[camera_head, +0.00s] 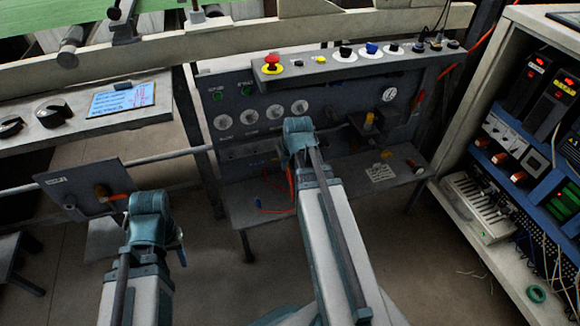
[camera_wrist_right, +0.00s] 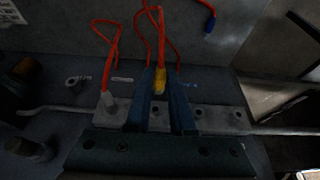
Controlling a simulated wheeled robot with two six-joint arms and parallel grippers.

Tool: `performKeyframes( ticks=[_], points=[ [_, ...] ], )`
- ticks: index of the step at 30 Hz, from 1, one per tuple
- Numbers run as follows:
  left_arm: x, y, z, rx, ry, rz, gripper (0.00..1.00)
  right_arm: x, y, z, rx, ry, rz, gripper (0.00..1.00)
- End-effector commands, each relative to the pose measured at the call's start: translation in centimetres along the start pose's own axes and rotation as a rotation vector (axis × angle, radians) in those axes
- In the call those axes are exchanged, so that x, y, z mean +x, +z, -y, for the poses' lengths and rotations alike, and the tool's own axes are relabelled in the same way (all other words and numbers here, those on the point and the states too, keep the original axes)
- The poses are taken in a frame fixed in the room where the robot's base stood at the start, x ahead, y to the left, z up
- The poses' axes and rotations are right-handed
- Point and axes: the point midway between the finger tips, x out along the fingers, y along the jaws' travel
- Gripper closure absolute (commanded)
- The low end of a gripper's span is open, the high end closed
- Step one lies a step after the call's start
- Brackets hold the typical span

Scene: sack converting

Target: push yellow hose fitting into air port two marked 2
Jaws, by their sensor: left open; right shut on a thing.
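My right gripper (camera_wrist_right: 163,100) is shut on the yellow hose fitting (camera_wrist_right: 160,78), which has a red hose running up from it. The two blue fingers reach over a grey port block (camera_wrist_right: 237,117) with several round holes in a row. The fitting's lower end is hidden between the fingers, so I cannot tell whether it is in a port. Port labels are too small to read. In the head view my right gripper (camera_head: 299,140) is at the dark panel and hides the fitting. My left gripper (camera_head: 148,208) is open, away at the left.
A grey fitting (camera_wrist_right: 108,103) with a red hose stands at the block's left end. A loose blue fitting (camera_wrist_right: 210,24) hangs on another red hose. A metal rod (camera_wrist_right: 45,109) runs alongside. A small plate with an orange handle (camera_head: 113,195) is near my left gripper.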

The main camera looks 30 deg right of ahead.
Motion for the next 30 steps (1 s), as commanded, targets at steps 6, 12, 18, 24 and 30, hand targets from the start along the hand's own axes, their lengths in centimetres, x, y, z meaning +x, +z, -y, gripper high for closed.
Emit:
performKeyframes(
  ticks=[6,12,18,24,30],
  points=[
    [0.0,0.0,0.0,0.0,0.0,0.0,0.5,0.8,-2.2,0.0,-0.001,0.0,0.0,1.0],
    [0.0,0.0,0.0,0.0,0.0,0.0,0.5,1.4,-3.5,0.0,0.0,0.0,0.0,1.0],
    [0.0,0.0,0.0,0.0,0.0,0.0,0.5,1.5,-3.9,0.0,0.0,0.0,0.0,1.0],
    [0.0,0.0,0.0,0.0,0.0,0.0,0.5,1.5,-3.8,0.0,0.0,0.0,0.0,1.0],
    [0.0,0.0,0.0,0.0,0.0,0.0,0.5,1.5,-3.8,0.0,0.0,0.0,0.0,1.0]
  ],
)
